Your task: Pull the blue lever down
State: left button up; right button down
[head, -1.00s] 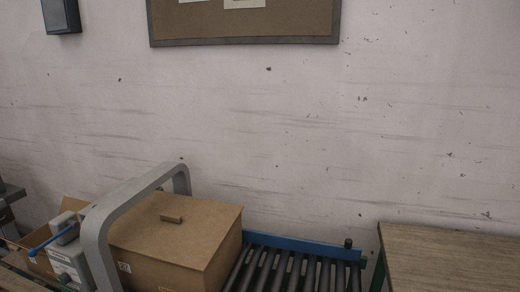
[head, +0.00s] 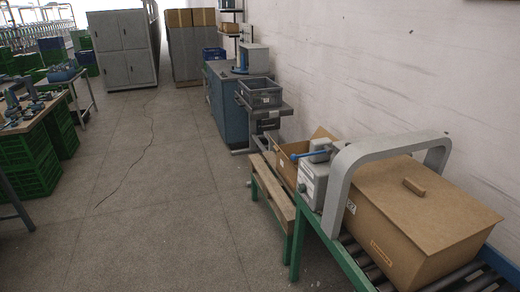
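A blue lever (head: 310,154) sticks out to the left from the top of a small grey machine box (head: 314,183). It lies close to level. The box stands beside a grey arch (head: 345,178) over the roller conveyor. Neither of my grippers is in the head view.
A closed cardboard box (head: 425,215) sits on the conveyor (head: 362,262) at the arch. An open carton (head: 290,150) and a wooden bench (head: 272,188) stand behind the lever. A grey crate (head: 260,92) is farther back. The floor (head: 165,200) to the left is clear.

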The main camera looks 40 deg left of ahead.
aim_at(311, 154)
jog(key=u, duration=0.8)
